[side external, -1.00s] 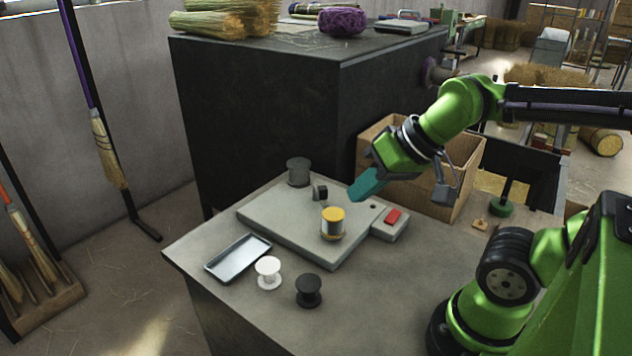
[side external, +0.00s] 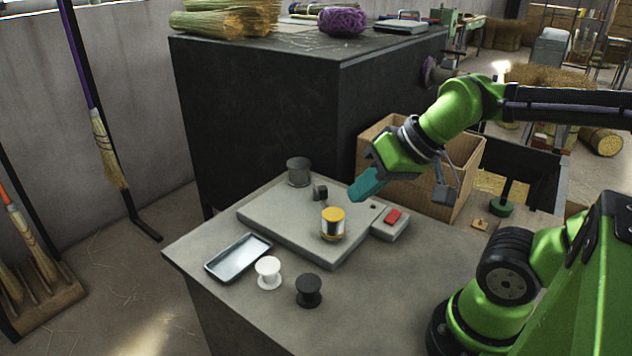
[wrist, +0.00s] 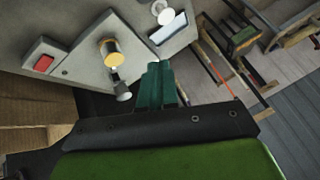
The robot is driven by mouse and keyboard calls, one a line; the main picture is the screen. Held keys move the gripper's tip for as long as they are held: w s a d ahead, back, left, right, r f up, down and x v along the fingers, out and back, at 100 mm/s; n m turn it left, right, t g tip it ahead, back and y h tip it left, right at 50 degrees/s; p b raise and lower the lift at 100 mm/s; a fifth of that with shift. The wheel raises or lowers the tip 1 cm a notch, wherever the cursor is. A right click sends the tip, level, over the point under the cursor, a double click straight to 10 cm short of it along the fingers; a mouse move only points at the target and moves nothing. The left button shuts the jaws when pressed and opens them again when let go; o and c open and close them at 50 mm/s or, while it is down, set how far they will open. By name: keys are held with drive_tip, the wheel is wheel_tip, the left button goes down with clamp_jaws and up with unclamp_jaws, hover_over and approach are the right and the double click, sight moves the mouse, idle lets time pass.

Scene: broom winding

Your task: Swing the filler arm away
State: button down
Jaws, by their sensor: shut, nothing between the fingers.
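A small dark block (side external: 320,192) sits on the plate behind the spool. It may be part of the filler arm, but I cannot make out a clear arm. My gripper (side external: 360,192) hangs above the plate's far right side, right of the block and spool. Its teal fingers are shut, empty and apart from them. In the wrist view the fingers (wrist: 156,85) point toward the table.
A red button box (side external: 392,218) adjoins the plate's right side. A dark grey spool (side external: 298,171) stands behind the plate. A metal tray (side external: 238,257), a white spool (side external: 268,272) and a black spool (side external: 309,290) are in front. A cardboard box (side external: 460,170) is behind my gripper.

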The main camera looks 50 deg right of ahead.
sight(322, 192)
drive_tip(key=w+d+f+m+g, duration=0.1)
drive_tip(key=w+d+m, duration=0.3)
drive_tip(key=d+m, duration=0.3)
drive_tip(key=w+d+f+m+g+y, duration=0.1)
drive_tip(key=w+d+f+m+g, duration=0.1)
drive_tip(key=w+d+m, duration=0.2)
drive_tip(key=w+d+f+m+g, duration=0.1)
drive_tip(key=w+d+m, duration=0.3)
drive_tip(key=d+m, duration=0.7)
drive_tip(key=d+f, duration=0.1)
drive_tip(key=d, duration=0.2)
drive_tip(key=shift+w, duration=0.2)
drive_tip(key=shift+a, duration=0.1)
drive_tip(key=w+a+f, duration=0.5)
drive_tip(key=a+f, duration=0.1)
drive_tip(key=f, duration=0.3)
drive_tip(key=shift+f, duration=0.15)
